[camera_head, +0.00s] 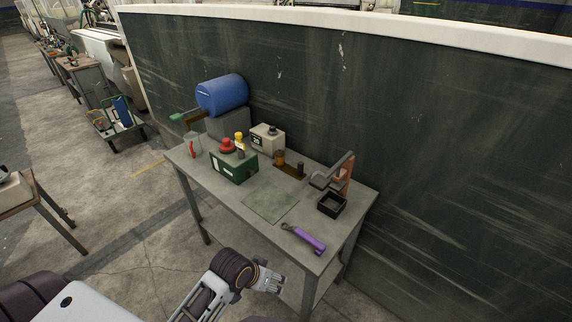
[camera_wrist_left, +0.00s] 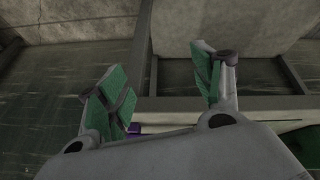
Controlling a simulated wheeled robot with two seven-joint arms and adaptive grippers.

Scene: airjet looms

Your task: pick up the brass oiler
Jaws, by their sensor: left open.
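A small brass-coloured item (camera_head: 279,157), which looks like the brass oiler, stands toward the back of the grey worktable (camera_head: 225,196), beside a short dark cylinder (camera_head: 300,168). It is too small to make out its spout or details. My left gripper (camera_head: 268,279) is open and empty, in front of the table's near edge, well short of the oiler. In the left wrist view its green-padded fingers (camera_wrist_left: 160,85) stand wide apart with nothing between them. The oiler is not seen in that view. My right gripper is not in view.
A green box (camera_head: 233,167) with red and yellow tops, a grey box (camera_head: 267,138) and a blue drum (camera_head: 222,94) stand left of the oiler. A black tray (camera_head: 332,204) and a purple-handled tool (camera_head: 308,239) lie to the right. The front middle is clear; a dark panel rises behind.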

